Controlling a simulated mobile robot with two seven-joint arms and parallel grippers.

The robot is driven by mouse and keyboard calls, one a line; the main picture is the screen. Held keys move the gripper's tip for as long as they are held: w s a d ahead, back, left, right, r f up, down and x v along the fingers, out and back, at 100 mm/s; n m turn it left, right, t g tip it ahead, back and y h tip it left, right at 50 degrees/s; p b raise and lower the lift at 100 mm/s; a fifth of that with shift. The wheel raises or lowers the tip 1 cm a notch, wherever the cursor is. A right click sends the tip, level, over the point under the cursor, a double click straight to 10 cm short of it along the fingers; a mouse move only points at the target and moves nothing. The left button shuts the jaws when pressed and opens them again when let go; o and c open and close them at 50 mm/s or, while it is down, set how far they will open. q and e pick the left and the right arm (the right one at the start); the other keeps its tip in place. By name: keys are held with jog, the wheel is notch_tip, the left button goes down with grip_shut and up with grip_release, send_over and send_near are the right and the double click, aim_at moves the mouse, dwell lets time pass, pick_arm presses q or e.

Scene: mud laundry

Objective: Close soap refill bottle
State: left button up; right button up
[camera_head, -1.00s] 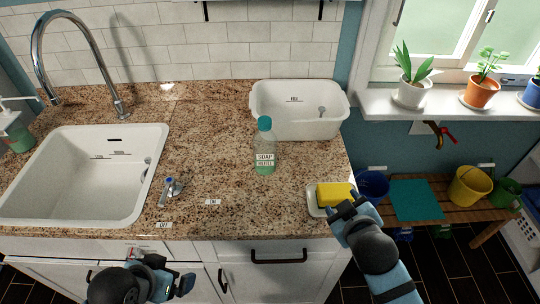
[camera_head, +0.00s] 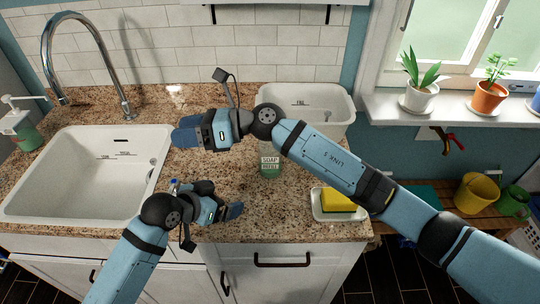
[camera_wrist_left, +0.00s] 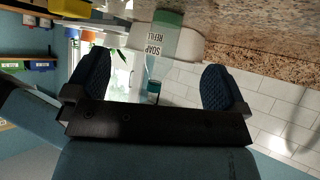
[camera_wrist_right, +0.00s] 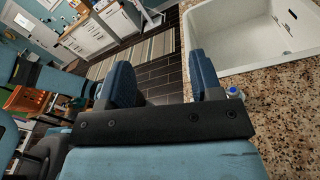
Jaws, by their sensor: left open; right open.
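The soap refill bottle (camera_head: 270,163) stands upright on the granite counter. In the head view my right arm covers its top. In the left wrist view the bottle (camera_wrist_left: 160,55) appears upside down, beyond and between my left fingers, with a teal cap (camera_wrist_left: 153,88) at its top; how tight the cap sits cannot be told. My left gripper (camera_head: 236,210) is open and empty, low at the counter's front, left of the bottle. My right gripper (camera_head: 184,134) is open and empty, reaching across to the left of the bottle near the sink's right edge.
A sink (camera_head: 85,175) is at left and a white tub (camera_head: 315,105) behind the bottle. A yellow sponge (camera_head: 338,201) in a dish is at the front right. A small blue-topped fitting (camera_wrist_right: 234,91) is beside the sink. My right forearm crosses above the counter.

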pick_arm(q)
jog(key=w+d+r, duration=0.1)
jog(key=w+r, duration=0.1)
jog(key=w, duration=0.1)
pick_arm(e)
jog(key=w+d+f+n+h, duration=0.55)
jog(key=w+h, duration=0.25)
jog(key=h, duration=0.3)
pick_arm(q)
jog(key=m+t+h, duration=0.1)
jog(key=h, duration=0.1)
send_near(270, 149)
jog(key=a, duration=0.3)
pick_arm(e)
jog(key=w+d+r+h, duration=0.1)
jog(key=w+d+h, duration=0.1)
jog(key=d, duration=0.1)
jog(key=w+d+r+n+t+h, duration=0.1)
jog(key=w+d+h, duration=0.1)
jog(key=d, duration=0.2)
jog(key=w+d+r+h, duration=0.2)
jog(key=w+d, duration=0.1)
jog(key=d, duration=0.1)
jog(key=shift+d+n+t, duration=0.1)
jog(key=shift+n+t, duration=0.15)
jog(key=shift+t, duration=0.05)
pick_arm(q)
jog(key=shift+w+d+f, duration=0.1)
jog(key=shift+w+f, duration=0.15)
jog(key=shift+f, duration=0.2)
